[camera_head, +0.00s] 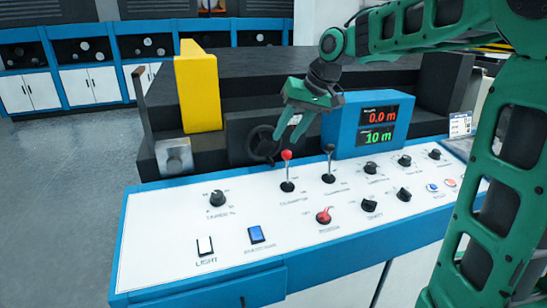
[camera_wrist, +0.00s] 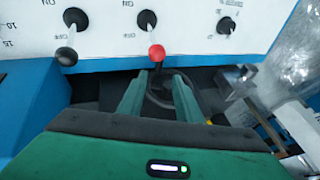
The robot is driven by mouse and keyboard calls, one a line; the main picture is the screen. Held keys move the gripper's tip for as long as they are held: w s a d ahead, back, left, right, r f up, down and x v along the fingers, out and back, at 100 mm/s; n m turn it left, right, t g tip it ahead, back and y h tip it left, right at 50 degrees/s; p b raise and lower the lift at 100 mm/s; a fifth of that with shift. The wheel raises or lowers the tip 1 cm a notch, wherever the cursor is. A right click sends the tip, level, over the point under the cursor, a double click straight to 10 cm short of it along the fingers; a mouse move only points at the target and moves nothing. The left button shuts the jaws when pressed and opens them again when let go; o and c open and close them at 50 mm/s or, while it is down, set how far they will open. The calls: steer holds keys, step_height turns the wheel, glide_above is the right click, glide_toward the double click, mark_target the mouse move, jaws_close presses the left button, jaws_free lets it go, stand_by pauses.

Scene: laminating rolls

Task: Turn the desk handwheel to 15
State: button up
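The black handwheel (camera_head: 262,152) stands behind the back edge of the white control desk (camera_head: 165,240), left of the display box. My green gripper (camera_head: 288,137) is in front of and slightly right of the wheel, pointing down, with its two fingers apart. In the wrist view the gripper (camera_wrist: 160,80) is open and the dark wheel rim (camera_wrist: 158,100) shows between and beyond the fingers. Whether a finger touches the wheel I cannot tell. The display box (camera_head: 343,133) reads 0.0 m in red and 10 m in green.
A red-knobbed lever (camera_head: 287,156) stands close to my fingers; it also shows in the wrist view (camera_wrist: 157,52). A black-knobbed lever (camera_head: 329,152) stands to its right. A yellow block (camera_head: 199,85) and a metal box (camera_head: 174,157) are left of the wheel.

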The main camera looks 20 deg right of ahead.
mark_target(272, 160)
steer(key=x, duration=0.9)
steer(key=shift+a+f, duration=0.1)
steer(key=shift+f, duration=0.3)
jaws_close()
